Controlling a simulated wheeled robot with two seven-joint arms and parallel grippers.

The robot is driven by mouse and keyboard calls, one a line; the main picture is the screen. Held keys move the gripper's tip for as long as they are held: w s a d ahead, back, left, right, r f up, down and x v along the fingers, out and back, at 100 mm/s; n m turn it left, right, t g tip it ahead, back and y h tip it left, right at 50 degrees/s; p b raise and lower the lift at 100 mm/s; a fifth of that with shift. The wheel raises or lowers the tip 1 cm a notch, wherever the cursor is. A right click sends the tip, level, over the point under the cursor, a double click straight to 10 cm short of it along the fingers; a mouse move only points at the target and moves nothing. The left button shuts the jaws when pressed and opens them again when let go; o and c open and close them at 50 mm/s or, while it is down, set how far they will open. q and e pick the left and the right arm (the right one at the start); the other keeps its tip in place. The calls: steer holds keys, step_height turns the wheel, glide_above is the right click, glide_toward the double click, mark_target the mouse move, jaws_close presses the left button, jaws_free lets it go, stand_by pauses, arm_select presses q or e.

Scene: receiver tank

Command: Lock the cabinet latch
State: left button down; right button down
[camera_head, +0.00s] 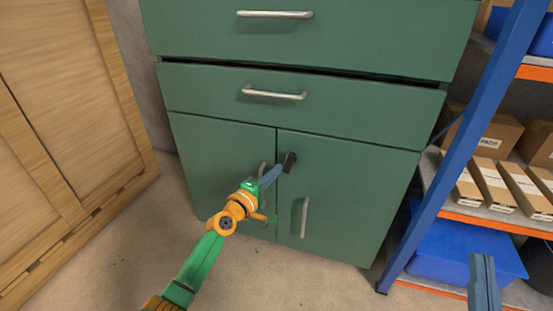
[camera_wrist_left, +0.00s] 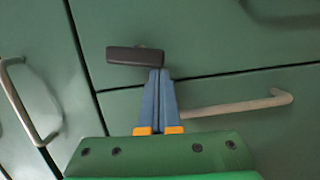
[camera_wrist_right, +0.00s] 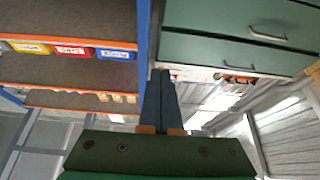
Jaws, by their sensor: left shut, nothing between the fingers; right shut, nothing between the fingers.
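The green cabinet (camera_head: 345,190) has two lower doors below drawers. A dark latch bar (camera_head: 290,160) sits at the top of the right door, beside the seam between the doors. It stands roughly upright, along the seam; in the left wrist view the bar (camera_wrist_left: 136,55) lies clear of the seam. My left gripper (camera_head: 280,169) is shut and empty. Its fingertips (camera_wrist_left: 160,72) are at the bar's edge in the picture; I cannot tell whether they touch. My right gripper (camera_head: 481,256) is shut and empty, right of the cabinet, in front of the shelving.
A blue-posted rack (camera_head: 455,160) with cardboard boxes (camera_head: 492,137) and a blue bin (camera_head: 450,250) stands close at the right. A wooden panelled unit (camera_head: 60,130) stands at the left. Metal handles (camera_head: 305,217) stick out from the doors and drawers. The floor in front is clear.

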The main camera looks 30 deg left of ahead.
arm_select(q)
steer(key=shift+d+f+n+b, duration=0.2)
steer(key=shift+n+b, duration=0.25)
steer(key=shift+n, duration=0.15)
arm_select(e)
steer(key=s+r+t+y, duration=0.2)
steer(key=s+r+t, duration=0.1)
steer(key=s+r, duration=0.1)
steer(key=shift+s+r+n+t, duration=0.2)
steer(key=shift+r+n+t, duration=0.15)
steer(key=shift+r, duration=0.45)
arm_select(q)
steer(key=shift+a+r, duration=0.1)
